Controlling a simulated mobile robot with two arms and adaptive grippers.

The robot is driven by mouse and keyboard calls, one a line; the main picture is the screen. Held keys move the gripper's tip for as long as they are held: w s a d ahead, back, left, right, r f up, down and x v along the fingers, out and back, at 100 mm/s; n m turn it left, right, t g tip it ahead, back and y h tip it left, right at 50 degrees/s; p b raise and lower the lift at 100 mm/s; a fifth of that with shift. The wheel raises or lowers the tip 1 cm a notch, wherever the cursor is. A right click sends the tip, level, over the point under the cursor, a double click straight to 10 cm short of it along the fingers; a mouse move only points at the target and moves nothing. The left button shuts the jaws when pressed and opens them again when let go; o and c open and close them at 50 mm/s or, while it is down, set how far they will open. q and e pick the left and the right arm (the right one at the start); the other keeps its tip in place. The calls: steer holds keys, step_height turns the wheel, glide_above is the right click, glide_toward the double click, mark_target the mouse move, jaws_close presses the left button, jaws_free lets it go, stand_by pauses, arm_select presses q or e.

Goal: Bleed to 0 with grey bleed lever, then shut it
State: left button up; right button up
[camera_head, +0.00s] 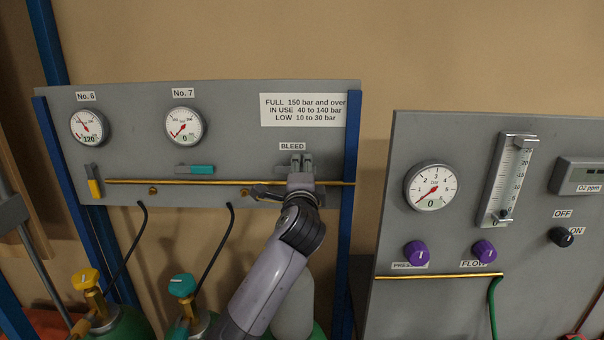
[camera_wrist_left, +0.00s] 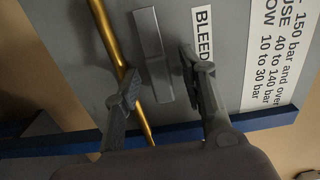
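The grey bleed lever (camera_wrist_left: 153,60) lies roughly parallel to the brass pipe in the left wrist view, under the BLEED label (camera_head: 292,146). In the head view its left part (camera_head: 279,169) shows beside my gripper. My left gripper (camera_head: 284,175) is at the panel with its fingers apart. In the wrist view the fingers (camera_wrist_left: 163,72) stand on either side of the lever, one over the pipe and one near the label. I cannot tell whether either touches the lever. The No. 7 gauge (camera_head: 184,126) reads 0 and the No. 6 gauge (camera_head: 89,127) reads 120. My right gripper is out of view.
A brass pipe (camera_head: 220,182) runs across the panel. A yellow lever (camera_head: 94,187) hangs down; a teal lever (camera_head: 201,170) lies level. A blue post (camera_head: 349,210) stands right of my gripper. A second panel (camera_head: 400,150) with purple knobs is further right.

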arm_select(q)
steer(key=s, duration=1.2)
